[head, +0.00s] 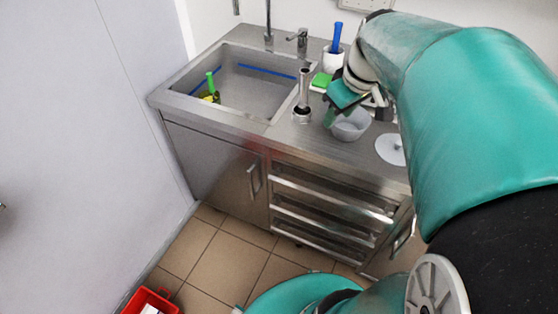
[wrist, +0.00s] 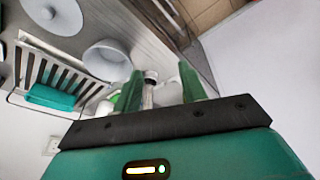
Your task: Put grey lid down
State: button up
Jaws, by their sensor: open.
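The grey lid (head: 390,149) is a flat, pale disc with a small knob. It lies on the steel counter to the right of the grey bowl (head: 350,125). In the wrist view, the lid (wrist: 62,16) is at the top left, beyond the bowl (wrist: 107,60). My gripper (head: 329,117) is above the counter by the bowl's left side, apart from the lid. In the wrist view, my gripper's fingers (wrist: 160,72) are spread. The steel upright piece (wrist: 148,92) appears between them, with no visible contact.
The steel upright piece (head: 304,92) stands on the counter left of my gripper. The sink (head: 240,85) is farther left, with a green-handled item (head: 210,82) inside. A white cup with a blue-handled tool (head: 333,58) is behind. A rack (wrist: 60,75) holds a teal item (wrist: 50,97).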

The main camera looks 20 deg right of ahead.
jog(key=s+a+m+t, duration=0.1)
jog(key=s+a, duration=0.3)
jog(key=a, duration=0.4)
jog(key=s+a+m+t, duration=0.1)
jog(key=s+a, duration=0.3)
jog(key=a, duration=0.5)
jog(key=shift+s+a+f, duration=0.15)
jog(key=shift+a+f, duration=0.15)
jog(key=shift+f, duration=0.1)
